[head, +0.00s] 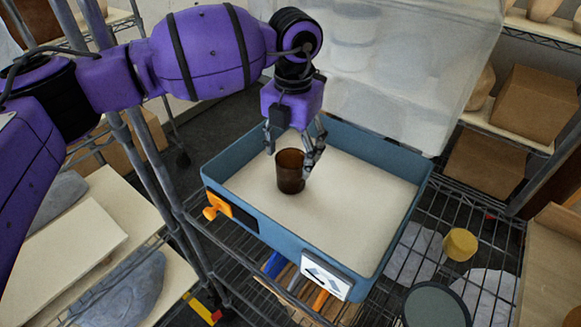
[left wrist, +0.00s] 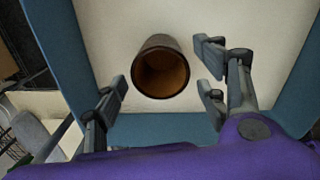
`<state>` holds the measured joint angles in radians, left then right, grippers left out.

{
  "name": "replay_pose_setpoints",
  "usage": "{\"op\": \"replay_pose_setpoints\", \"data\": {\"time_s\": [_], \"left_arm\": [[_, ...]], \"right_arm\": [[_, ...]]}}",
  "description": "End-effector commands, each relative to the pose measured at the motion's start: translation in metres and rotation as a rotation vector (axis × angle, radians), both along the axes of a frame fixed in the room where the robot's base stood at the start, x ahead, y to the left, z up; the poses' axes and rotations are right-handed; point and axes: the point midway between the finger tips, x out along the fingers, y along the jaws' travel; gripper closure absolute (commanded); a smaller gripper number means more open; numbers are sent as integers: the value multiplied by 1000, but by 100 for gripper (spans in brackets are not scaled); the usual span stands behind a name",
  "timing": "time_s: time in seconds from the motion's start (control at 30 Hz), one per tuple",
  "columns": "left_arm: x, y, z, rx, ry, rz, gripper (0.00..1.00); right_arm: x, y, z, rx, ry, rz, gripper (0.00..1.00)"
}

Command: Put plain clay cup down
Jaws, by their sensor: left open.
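The plain clay cup (head: 290,172) is dark brown and stands upright on the pale floor of a blue-walled tray (head: 235,222). The left wrist view looks into the cup's open mouth (left wrist: 161,72), which appears empty. My left gripper (head: 293,146) is open, with its fingers on either side of the cup near its rim. In the left wrist view, gaps show between the cup and the left gripper's fingers (left wrist: 165,95). My right gripper is not in view.
The tray sits on a wire rack (head: 480,235), and its floor is clear around the cup. A translucent plastic cover (head: 440,60) stands behind the tray. A yellow cylinder (head: 460,244) and a dark round piece (head: 435,305) lie to the right. Boxes (head: 535,105) fill shelves at the far right.

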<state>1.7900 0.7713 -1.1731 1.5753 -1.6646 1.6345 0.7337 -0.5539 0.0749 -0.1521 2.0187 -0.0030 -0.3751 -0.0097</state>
Motion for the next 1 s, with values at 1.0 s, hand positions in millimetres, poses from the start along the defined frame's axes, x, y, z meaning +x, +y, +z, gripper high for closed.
{"op": "replay_pose_setpoints", "data": {"time_s": [1.0], "left_arm": [[-1,-1,52,0,1,0,34]], "right_arm": [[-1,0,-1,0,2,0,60]]}}
